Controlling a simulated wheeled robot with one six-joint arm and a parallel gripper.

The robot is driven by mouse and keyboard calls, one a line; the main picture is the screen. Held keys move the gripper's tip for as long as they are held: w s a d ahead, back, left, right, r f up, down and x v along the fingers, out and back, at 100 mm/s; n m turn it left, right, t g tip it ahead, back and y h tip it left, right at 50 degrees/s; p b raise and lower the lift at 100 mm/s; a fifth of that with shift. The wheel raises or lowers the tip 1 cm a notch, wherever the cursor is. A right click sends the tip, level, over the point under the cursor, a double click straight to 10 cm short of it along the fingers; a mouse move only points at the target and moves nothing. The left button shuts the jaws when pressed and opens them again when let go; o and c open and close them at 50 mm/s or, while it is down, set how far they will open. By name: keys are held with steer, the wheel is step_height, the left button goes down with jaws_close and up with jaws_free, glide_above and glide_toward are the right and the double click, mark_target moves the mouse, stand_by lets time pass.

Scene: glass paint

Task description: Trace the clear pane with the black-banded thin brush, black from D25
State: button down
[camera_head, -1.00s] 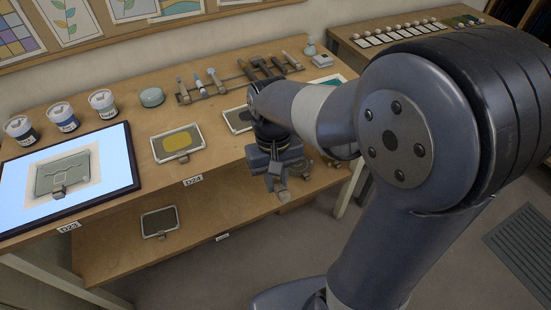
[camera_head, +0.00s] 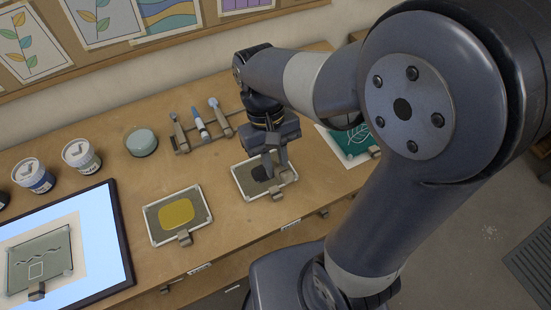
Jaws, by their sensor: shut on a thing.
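The clear pane (camera_head: 40,264) lies on the lit panel (camera_head: 112,225) at the lower left. It shows a wavy line and a small pale square outline, with a grey clip at its front edge. A framed palette (camera_head: 240,180) with a dark, black-looking patch (camera_head: 260,173) lies at the table's middle. My gripper (camera_head: 275,160) is directly over this palette, pointing down and shut on a thin tool, taken to be the brush. The brush is mostly hidden by the gripper; its band and tip cannot be made out, nor whether it touches the paint.
A palette with a yellow patch (camera_head: 176,213) lies between panel and black palette. A tool rack (camera_head: 182,146) with several brushes stands behind, partly hidden by my arm. A round green pot (camera_head: 141,142) and paint jars (camera_head: 82,155) stand at left. A green leaf picture (camera_head: 355,143) lies right.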

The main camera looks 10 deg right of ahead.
mark_target(274, 164)
steer(key=shift+w, duration=0.25)
steer(key=shift+f+b, duration=0.25)
steer(key=shift+b, duration=0.05)
step_height(274, 164, down, 4)
steer(key=b, duration=0.4)
steer(key=shift+f, duration=0.25)
steer(key=shift+f, duration=0.2)
steer(key=shift+s+f, duration=0.1)
steer(key=shift+f, duration=0.25)
stand_by(1.0)
steer(key=shift+r, duration=0.1)
steer(key=shift+r+p, duration=1)
steer(key=shift+r, duration=0.05)
